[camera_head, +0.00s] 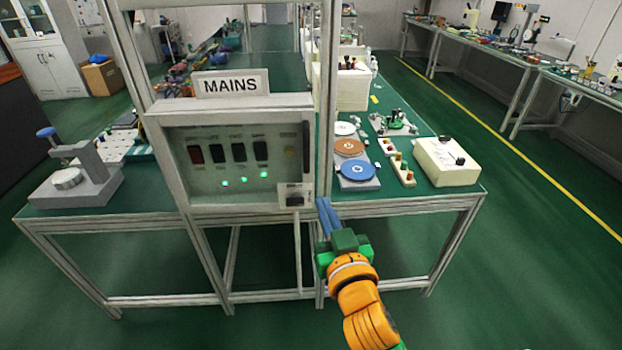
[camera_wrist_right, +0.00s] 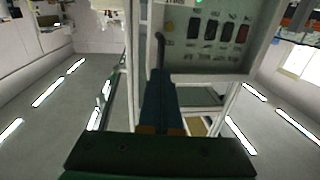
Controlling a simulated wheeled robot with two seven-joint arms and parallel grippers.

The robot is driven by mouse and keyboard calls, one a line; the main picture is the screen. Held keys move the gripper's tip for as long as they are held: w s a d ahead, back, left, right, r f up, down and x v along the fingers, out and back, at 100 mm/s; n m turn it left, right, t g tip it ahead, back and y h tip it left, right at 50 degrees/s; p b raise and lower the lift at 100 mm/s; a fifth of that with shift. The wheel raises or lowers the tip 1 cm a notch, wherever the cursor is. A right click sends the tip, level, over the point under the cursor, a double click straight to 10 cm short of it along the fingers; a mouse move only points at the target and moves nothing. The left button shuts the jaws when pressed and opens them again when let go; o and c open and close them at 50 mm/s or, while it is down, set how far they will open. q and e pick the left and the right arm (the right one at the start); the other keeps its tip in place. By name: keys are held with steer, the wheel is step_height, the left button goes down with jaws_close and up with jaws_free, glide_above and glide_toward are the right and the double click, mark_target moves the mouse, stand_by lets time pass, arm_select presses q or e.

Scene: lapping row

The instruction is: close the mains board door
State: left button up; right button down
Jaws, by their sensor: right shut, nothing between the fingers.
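The mains board (camera_head: 180,205) is a grey box under a MAINS sign (camera_head: 232,84), with dark switches and green lamps inside. Its clear door (camera_head: 235,190) appears to lie across the front, near flush; I cannot tell whether a small gap is left. A dark upright handle (camera_head: 305,147) is at its right edge; it also shows in the right wrist view (camera_wrist_right: 160,50). My right gripper (camera_head: 326,204) is shut and empty, its blue fingers just right of and below the board's lower right corner. The fingers also show in the right wrist view (camera_wrist_right: 160,90). My left gripper is out of view.
A latch block (camera_head: 294,196) sits at the board's lower right. An upright post (camera_head: 326,90) stands right of the board. The bench (camera_head: 440,196) holds coloured discs (camera_head: 357,169) and a cream box (camera_head: 447,162). The floor in front is clear.

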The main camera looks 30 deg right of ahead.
mark_target(308, 167)
steer(key=x, duration=1)
steer(key=shift+a, duration=0.1)
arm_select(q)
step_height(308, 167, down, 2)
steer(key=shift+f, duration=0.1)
arm_select(e)
steer(key=shift+w, duration=0.35)
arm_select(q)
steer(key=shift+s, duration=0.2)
arm_select(e)
steer(key=shift+w+d+r, duration=0.2)
steer(key=shift+w+d, duration=0.55)
steer(key=shift+d, duration=0.15)
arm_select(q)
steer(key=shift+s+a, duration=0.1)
